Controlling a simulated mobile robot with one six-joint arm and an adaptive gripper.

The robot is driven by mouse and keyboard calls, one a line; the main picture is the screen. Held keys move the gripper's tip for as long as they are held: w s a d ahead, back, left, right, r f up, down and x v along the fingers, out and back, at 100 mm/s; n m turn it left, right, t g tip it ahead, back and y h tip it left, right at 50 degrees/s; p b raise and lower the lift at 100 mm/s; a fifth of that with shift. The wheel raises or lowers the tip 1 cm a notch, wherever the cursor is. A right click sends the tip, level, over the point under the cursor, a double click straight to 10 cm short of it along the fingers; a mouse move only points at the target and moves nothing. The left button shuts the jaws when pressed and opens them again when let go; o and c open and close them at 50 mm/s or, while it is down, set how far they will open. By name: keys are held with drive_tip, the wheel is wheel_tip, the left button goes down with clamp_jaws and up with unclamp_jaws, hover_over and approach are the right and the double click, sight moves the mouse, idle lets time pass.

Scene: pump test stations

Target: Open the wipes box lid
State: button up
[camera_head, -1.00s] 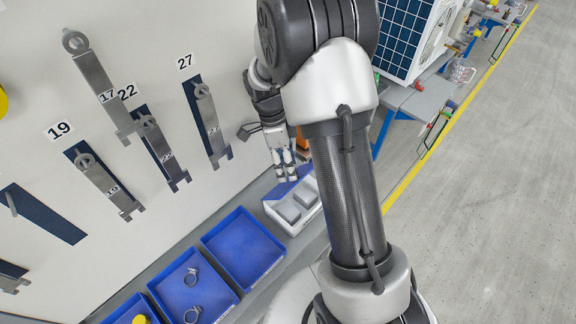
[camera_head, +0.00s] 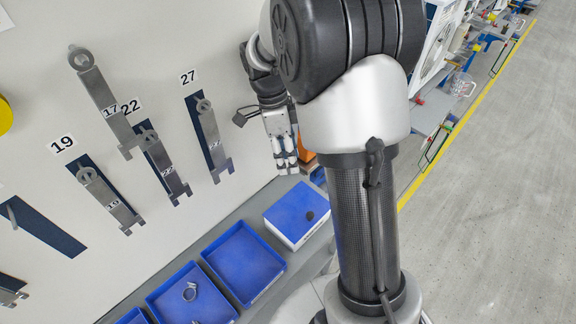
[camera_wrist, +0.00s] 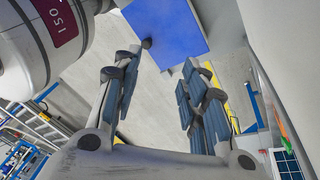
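The wipes box (camera_head: 296,239) is a white box on the grey bench below my arm in the head view. Its blue lid (camera_head: 292,208) lies flat over the top and hides the inside. A small dark knob (camera_head: 310,215) sits near the lid's right edge. In the wrist view the blue lid (camera_wrist: 168,28) shows beyond the fingertips, with the dark knob (camera_wrist: 147,43) near the left finger. My gripper (camera_head: 283,160) hangs above the box's far end, apart from it in the head view. In the wrist view my gripper (camera_wrist: 160,70) is open, with nothing between its fingers.
Blue trays (camera_head: 243,258) stand beside the box on the bench; one holds a metal ring clamp (camera_head: 190,292). Numbered metal tools (camera_head: 212,138) hang on the white wall at left. An orange object (camera_head: 303,147) is behind my gripper. Open floor (camera_head: 490,200) lies at right.

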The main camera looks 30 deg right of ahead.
drive_tip(key=shift+r, duration=0.35)
drive_tip(key=shift+a, duration=0.1)
